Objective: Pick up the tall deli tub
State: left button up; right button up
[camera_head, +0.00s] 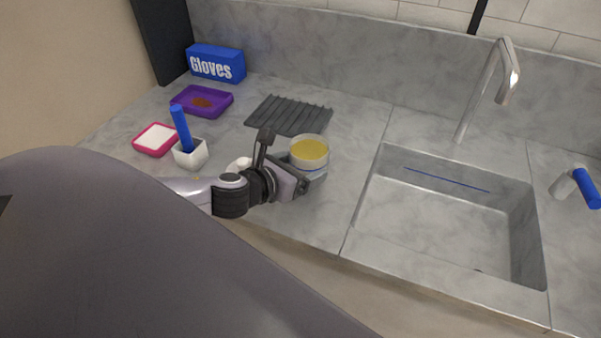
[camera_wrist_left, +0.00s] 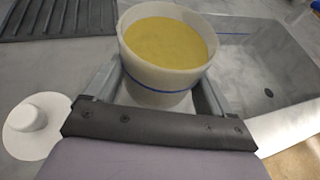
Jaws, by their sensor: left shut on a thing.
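The tall deli tub (camera_head: 309,153) is a whitish, translucent tub with yellow contents and a blue line around it. It is at the middle of the counter in the head view, left of the sink. It fills the upper middle of the left wrist view (camera_wrist_left: 166,60), upright. My left gripper (camera_head: 309,177) is shut on the tub, with one finger on each side of it. The tub's base is hidden by the gripper, so I cannot tell whether it touches the counter. My right gripper is not in view.
A dark ribbed mat (camera_head: 288,116) lies behind the tub. A white holder (camera_head: 190,154) with a blue-handled tool, a pink-rimmed tray (camera_head: 156,139), a purple tray (camera_head: 201,101) and a glove box (camera_head: 216,64) stand left. The sink (camera_head: 440,215) and faucet (camera_head: 490,85) are right. A white lid-like disc (camera_wrist_left: 36,124) lies nearby.

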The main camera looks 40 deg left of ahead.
pick_arm(q)
notch_tip(320, 180, up, 15)
jog(key=p, duration=0.3)
jog(key=shift+r, duration=0.15)
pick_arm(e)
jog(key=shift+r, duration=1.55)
pick_arm(q)
jog(key=shift+r, duration=0.15)
jog(key=shift+f, duration=0.2)
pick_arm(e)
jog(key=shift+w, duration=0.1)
